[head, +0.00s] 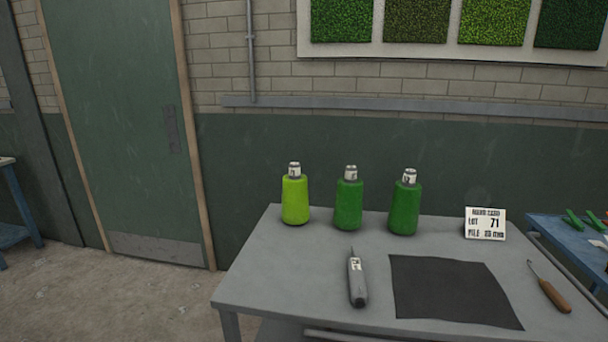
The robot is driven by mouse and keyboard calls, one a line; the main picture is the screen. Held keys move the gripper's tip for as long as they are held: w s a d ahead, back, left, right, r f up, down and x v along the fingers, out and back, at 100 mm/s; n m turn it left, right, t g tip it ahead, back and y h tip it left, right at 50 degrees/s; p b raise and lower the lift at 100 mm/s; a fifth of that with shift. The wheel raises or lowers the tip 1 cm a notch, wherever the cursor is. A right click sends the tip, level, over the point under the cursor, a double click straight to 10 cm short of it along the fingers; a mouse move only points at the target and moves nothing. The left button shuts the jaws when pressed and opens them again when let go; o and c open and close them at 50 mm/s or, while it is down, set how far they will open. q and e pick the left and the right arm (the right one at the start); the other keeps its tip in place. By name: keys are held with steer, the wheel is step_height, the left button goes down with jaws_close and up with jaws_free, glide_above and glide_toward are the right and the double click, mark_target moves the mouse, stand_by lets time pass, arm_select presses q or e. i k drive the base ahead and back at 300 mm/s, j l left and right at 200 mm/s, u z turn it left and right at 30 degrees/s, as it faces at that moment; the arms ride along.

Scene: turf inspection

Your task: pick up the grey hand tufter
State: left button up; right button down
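The grey hand tufter (357,281) lies on the grey table (270,268), left of a dark mat. It has a thin needle-like tip pointing away toward the back of the table and a small white label on its body. Nothing covers it and nothing touches it. Neither of my grippers shows in the head view.
Three green bottle-shaped cones (348,204) stand along the table's back. A dark mat (452,290) and a wooden-handled hook tool (550,287) lie to the right. A lot card (485,223) stands at the back right. A blue table (578,250) adjoins on the right. The table's front left is clear.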

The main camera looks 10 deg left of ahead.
mark_target(356, 279)
steer(key=l+u, duration=0.25)
steer(key=l, duration=0.4)
steer(key=l+u, duration=0.25)
steer(key=l, duration=0.4)
